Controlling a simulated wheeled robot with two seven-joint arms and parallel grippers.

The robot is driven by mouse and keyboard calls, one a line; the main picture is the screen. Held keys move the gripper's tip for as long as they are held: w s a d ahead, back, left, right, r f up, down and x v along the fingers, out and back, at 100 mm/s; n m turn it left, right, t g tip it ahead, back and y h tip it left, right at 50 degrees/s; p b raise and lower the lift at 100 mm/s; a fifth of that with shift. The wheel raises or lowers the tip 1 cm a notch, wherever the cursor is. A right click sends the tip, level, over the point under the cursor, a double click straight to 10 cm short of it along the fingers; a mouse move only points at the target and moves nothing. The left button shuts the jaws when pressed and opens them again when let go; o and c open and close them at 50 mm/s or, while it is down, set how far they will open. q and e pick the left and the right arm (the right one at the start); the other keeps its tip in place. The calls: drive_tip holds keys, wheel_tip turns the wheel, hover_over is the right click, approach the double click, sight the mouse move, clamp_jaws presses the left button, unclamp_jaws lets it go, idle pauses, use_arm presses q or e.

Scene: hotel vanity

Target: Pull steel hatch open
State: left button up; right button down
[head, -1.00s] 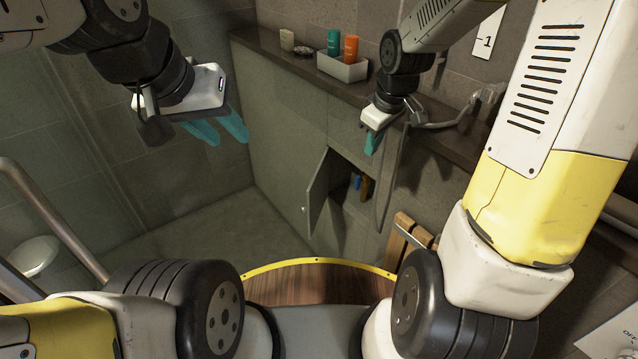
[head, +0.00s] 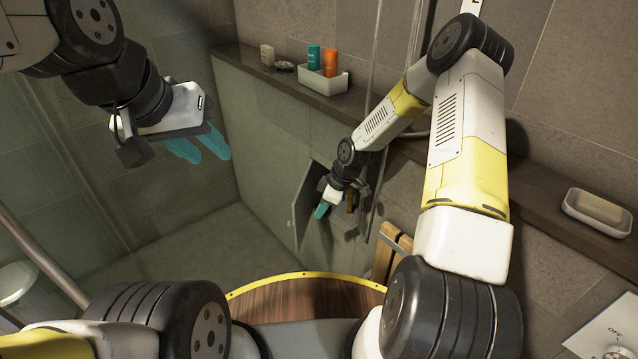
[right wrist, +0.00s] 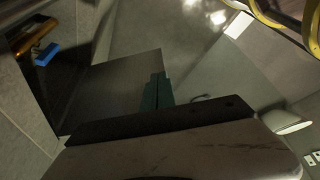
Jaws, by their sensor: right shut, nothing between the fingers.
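The steel hatch (head: 302,208) is a grey panel in the tiled wall below the ledge, standing partly open. It also shows as a flat plate in the right wrist view (right wrist: 105,95). My right gripper (head: 321,211) is shut and empty, at the opening on the inner side of the hatch; its teal fingers (right wrist: 157,92) overlap the panel's edge in the right wrist view, and I cannot tell whether they touch it. The right forearm covers part of the opening. My left gripper (head: 208,153) is open and empty, raised at the upper left, away from the hatch.
An orange-brown bottle (right wrist: 32,37) and a blue item (right wrist: 46,54) are inside the recess. The ledge above holds a tray (head: 325,82) with teal and orange bottles, and a soap dish (head: 597,211). A wooden slatted piece (head: 388,252) stands right of the opening.

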sight(296, 223)
drive_tip(key=w+a+f, duration=0.1)
drive_tip(key=a+f, duration=0.3)
drive_tip(key=a, duration=0.1)
drive_tip(key=shift+w+a+f, duration=0.15)
drive_tip(key=shift+w+a, duration=0.1)
drive_tip(key=shift+w, duration=0.1)
drive_tip(key=shift+a, duration=0.55)
drive_tip(key=w+a+m+t+h, duration=0.2)
drive_tip(key=w+a+m, duration=0.8)
drive_tip(key=a, duration=0.7)
drive_tip(key=shift+w+m+t+h, duration=0.3)
drive_tip(key=shift+w+m+t, duration=0.15)
drive_tip(key=shift+w, duration=1.1)
